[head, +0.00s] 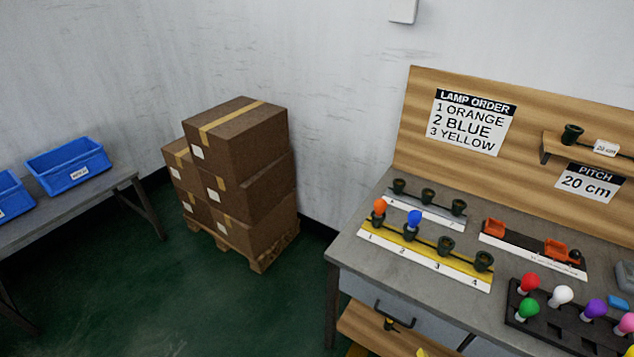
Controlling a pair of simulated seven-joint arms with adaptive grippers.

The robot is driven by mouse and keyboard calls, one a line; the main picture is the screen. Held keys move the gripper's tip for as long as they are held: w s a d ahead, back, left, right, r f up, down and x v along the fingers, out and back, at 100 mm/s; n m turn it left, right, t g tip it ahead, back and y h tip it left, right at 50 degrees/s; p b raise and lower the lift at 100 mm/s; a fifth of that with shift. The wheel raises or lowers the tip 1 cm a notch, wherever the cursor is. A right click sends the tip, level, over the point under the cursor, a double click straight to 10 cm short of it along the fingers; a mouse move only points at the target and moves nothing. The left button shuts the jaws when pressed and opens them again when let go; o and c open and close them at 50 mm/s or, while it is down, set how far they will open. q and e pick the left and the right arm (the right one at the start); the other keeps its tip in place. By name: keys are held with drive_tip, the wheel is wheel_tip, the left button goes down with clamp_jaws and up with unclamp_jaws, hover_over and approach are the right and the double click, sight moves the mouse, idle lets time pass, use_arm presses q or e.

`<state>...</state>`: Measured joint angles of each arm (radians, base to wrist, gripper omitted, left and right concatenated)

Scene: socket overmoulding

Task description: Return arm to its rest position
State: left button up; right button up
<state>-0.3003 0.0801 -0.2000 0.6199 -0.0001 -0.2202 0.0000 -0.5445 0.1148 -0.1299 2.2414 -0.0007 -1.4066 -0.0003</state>
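Neither of my arms nor grippers shows in the head view. On the workbench (350,248), a yellow and white strip (398,256) marked 1 to 4 carries a row of black sockets. An orange lamp (380,206) sits at position 1 and a blue lamp (414,218) at position 2. The sockets at position 3 (445,246) and position 4 (484,262) hold no lamp. A dark rack (560,322) at the lower right holds several coloured lamps and runs toward the picture's edge.
Behind the strip stands another row of black sockets (428,197). A board with orange parts (494,228) lies to the right. A lamp order sign (473,122) hangs on the wooden panel. Stacked boxes (240,175) stand on a pallet, and blue bins (70,165) sit on a left table.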

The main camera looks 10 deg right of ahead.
drive_tip(key=s+a+f+g+y, duration=0.1)
drive_tip(key=s+a+f, duration=0.15)
drive_tip(key=f, duration=1.05)
drive_tip(key=s+a+f+g+y, duration=0.1)
drive_tip(key=s+a+f, duration=0.15)
drive_tip(key=f, duration=1.05)
drive_tip(key=s+d+f+m+g+y, duration=0.1)
drive_tip(key=s+f+m+g, duration=0.2)
drive_tip(key=s+f, duration=1.3)
drive_tip(key=s, duration=0.5)
drive_tip(key=shift+f+y, duration=0.3)
drive_tip(key=shift+f, duration=0.1)
